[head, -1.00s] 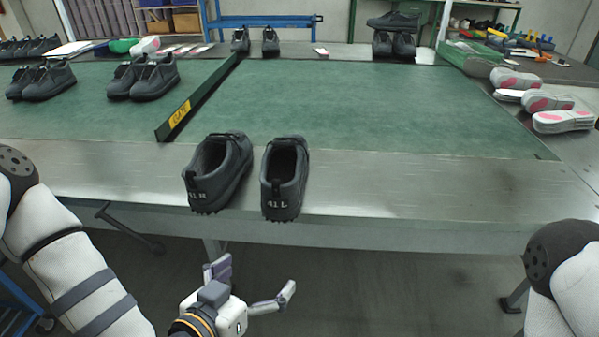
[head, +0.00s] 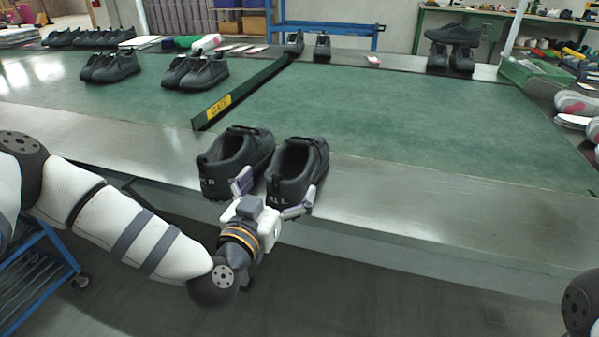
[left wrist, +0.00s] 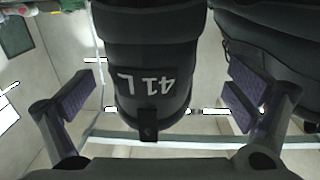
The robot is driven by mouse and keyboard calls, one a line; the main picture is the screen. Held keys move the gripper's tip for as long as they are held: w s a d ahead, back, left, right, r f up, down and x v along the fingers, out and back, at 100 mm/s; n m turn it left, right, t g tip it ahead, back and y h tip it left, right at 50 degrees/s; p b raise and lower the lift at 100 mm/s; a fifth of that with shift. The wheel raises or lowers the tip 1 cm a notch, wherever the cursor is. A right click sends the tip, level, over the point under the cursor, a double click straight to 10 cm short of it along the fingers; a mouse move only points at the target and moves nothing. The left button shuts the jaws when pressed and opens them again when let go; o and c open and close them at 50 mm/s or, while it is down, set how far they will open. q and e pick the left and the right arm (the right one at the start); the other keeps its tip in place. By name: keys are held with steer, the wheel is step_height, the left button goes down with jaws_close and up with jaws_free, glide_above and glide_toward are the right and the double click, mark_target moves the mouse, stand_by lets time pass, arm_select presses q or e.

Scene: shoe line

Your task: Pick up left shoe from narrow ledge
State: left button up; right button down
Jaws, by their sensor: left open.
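The left shoe (head: 300,163), dark grey and marked L at its heel, stands upright at the near metal edge of the bench. The matching right shoe (head: 240,155) stands just to its left. My left gripper (head: 271,197) is open at the left shoe's heel, coming from the near side. In the left wrist view, the heel marked 41 L (left wrist: 150,85) sits between the two spread fingers (left wrist: 158,105), with visible gaps on both sides. The right shoe (left wrist: 272,45) shows beside it at the right. My right gripper is out of view.
A green divider bar with a yellow label (head: 219,105) lies behind the shoes. More dark shoe pairs (head: 195,70) stand farther back on the green mat (head: 400,110). Pink-and-white soles (head: 575,103) lie at the right. The metal strip right of the shoes is clear.

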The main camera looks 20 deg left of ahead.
arm_select(q)
steer(key=w, duration=0.4)
steer(key=shift+d, duration=0.35)
steer(key=c, duration=2)
steer(key=shift+r, duration=0.1)
steer(key=shift+c, duration=0.2)
steer(key=shift+r, duration=0.15)
